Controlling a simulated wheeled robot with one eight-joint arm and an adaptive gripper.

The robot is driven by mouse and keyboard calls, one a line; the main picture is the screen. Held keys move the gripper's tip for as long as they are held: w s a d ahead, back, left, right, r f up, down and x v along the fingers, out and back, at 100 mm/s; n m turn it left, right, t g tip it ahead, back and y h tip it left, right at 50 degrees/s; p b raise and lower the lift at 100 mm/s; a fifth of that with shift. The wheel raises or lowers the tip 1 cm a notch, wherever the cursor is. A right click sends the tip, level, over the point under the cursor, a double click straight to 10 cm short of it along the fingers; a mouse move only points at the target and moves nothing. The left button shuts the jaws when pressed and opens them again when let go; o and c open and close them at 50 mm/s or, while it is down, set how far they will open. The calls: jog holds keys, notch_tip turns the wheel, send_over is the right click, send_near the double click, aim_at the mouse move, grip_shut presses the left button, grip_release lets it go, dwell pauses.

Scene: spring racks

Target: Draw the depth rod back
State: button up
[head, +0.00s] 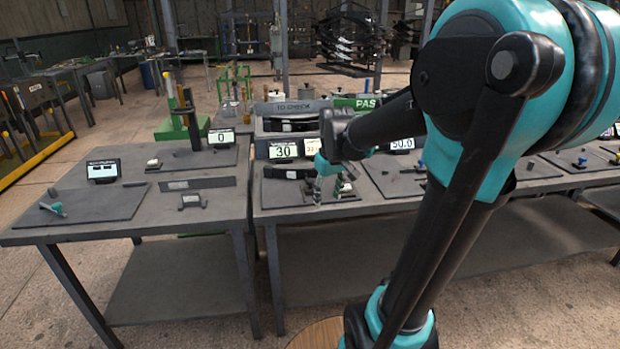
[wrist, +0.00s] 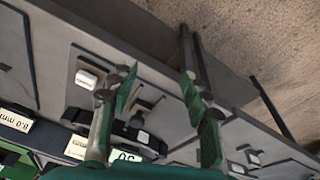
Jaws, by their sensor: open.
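My gripper (head: 329,188) hangs over the front table at the middle of the head view, fingers pointing down. In the wrist view my gripper (wrist: 158,76) has its two green-padded fingers wide apart, with nothing held between them. A dark gauge-like instrument (wrist: 127,133) lies on the mat below, partly hidden behind the left finger. It also shows as a black bar (head: 284,173) just left of my gripper in the head view. A small dark piece with a pale part (wrist: 150,104) lies between the fingers in the picture. I cannot tell which part is the depth rod.
A display reading 30 (head: 283,150) stands behind the instrument. A grey bin (head: 292,112) and a green PASS bin (head: 352,102) stand farther back. The left table (head: 100,232) holds small tools and displays. A small white block (wrist: 87,79) lies on the mat.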

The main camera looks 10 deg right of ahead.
aim_at(310, 179)
jog(key=w+a+r+n+g, duration=0.25)
jog(key=w+r+n, duration=0.25)
jog(key=w+r, duration=1)
notch_tip(310, 179, down, 17)
jog(key=shift+s+a+f, duration=0.1)
jog(key=shift+a, duration=0.05)
grip_shut()
